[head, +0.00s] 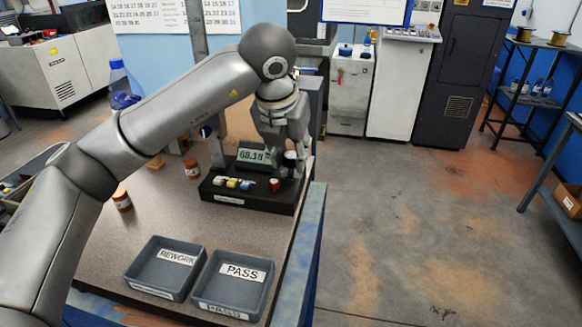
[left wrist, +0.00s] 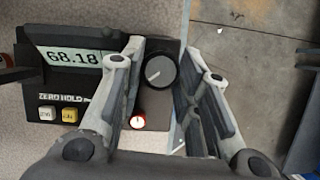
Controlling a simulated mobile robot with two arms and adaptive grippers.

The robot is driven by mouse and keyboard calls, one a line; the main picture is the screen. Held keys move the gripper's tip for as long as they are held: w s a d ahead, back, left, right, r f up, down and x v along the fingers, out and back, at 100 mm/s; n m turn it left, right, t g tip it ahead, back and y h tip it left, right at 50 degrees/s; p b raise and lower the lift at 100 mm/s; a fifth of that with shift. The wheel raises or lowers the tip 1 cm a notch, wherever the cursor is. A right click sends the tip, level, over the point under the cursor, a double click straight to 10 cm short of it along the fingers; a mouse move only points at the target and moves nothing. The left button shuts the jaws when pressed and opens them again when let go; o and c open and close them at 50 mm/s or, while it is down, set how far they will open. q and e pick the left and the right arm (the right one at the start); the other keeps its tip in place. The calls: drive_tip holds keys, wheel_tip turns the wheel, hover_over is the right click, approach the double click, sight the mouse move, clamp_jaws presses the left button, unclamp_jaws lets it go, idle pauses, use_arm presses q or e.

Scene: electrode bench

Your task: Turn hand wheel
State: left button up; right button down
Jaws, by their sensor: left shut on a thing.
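The hand wheel is a round dark knob (left wrist: 160,72) with a pale pointer line, at the right end of a black instrument box (head: 246,196). My left gripper (head: 287,160) reaches down over the right part of this box. In the left wrist view its two fingers stand on either side of the knob, and it is shut on it. The display (left wrist: 72,57) reads 68.18 in that view. A red button (left wrist: 138,122) sits just below the knob, and white and yellow buttons sit under the display. In the head view the fingers partly hide the knob. My right gripper is not in view.
Two grey trays, REWORK (head: 150,290) and PASS (head: 205,308), lie at the bench's front. The bench's right edge is close to the box, with open floor (head: 400,220) beyond.

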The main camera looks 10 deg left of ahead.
use_arm(q)
drive_tip(key=m+h+b, duration=0.1)
drive_tip(key=m, duration=0.2)
drive_tip(key=shift+a, duration=0.1)
drive_tip(key=shift+m+g+h+b, duration=0.3)
drive_tip(key=shift+m+b, duration=0.15)
drive_tip(key=shift+m, duration=0.25)
drive_tip(key=o, duration=1)
drive_tip(key=v, duration=0.8)
